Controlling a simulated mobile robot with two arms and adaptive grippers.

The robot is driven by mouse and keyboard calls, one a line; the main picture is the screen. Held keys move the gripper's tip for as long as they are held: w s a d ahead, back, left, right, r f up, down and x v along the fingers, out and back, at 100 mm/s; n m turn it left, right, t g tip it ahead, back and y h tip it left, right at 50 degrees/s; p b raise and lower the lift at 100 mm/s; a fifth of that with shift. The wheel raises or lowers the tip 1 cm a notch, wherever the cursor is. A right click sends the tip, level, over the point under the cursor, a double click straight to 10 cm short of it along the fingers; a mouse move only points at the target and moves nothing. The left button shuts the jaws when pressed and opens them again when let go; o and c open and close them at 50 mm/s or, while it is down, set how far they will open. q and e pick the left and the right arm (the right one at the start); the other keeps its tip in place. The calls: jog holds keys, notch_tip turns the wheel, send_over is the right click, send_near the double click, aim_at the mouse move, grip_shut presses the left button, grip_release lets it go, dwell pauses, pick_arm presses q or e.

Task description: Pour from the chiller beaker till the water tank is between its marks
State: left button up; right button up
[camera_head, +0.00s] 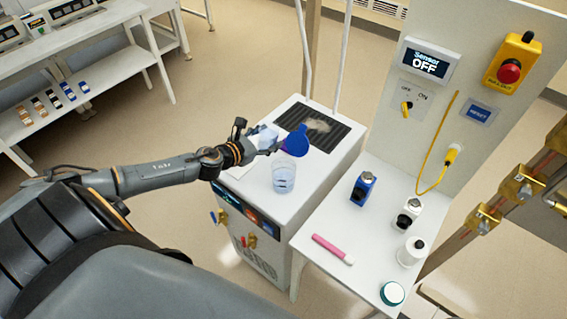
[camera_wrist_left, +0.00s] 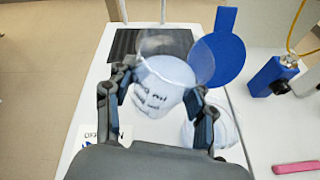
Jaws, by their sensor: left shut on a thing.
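My left gripper (camera_head: 266,146) is shut on a pale, see-through beaker (camera_head: 267,135) above the chiller's white top (camera_head: 255,178). In the left wrist view the beaker (camera_wrist_left: 165,88) sits between the two fingers (camera_wrist_left: 160,105), with dark lettering on its side. The clear water tank (camera_head: 284,178) stands on the chiller just in front of the gripper. A blue round lid (camera_head: 296,143) stands raised behind the tank. The tank (camera_wrist_left: 228,130) is partly hidden by a finger in the wrist view. The water level against the marks is too small to read. My right gripper is not in view.
A dark grille (camera_head: 325,128) lies behind on the chiller. A panel reading "Sensor OFF" (camera_head: 426,63) stands behind.

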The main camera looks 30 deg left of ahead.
pick_arm(q)
jog(key=shift+s+d+r+m+t+y, duration=0.15)
jog(key=shift+d+r+m+t+y, duration=0.2)
jog(key=shift+d+r+m, duration=0.3)
jog(key=shift+s+d+f+m+y+b, duration=0.15)
jog(key=shift+d+f+m+y+b, duration=0.15)
jog(key=shift+m+b, duration=0.2)
jog(key=shift+d+r, duration=0.1)
jog(key=shift+s+d+m+t, duration=0.1)
jog(key=shift+d+m+t, duration=0.05)
jog(key=shift+m+t, duration=0.1)
jog(key=shift+f, duration=0.2)
jog(key=shift+d+b, duration=0.1)
jog(key=shift+b, duration=0.2)
jog(key=shift+r+m, duration=0.1)
jog(key=shift+m, duration=0.2)
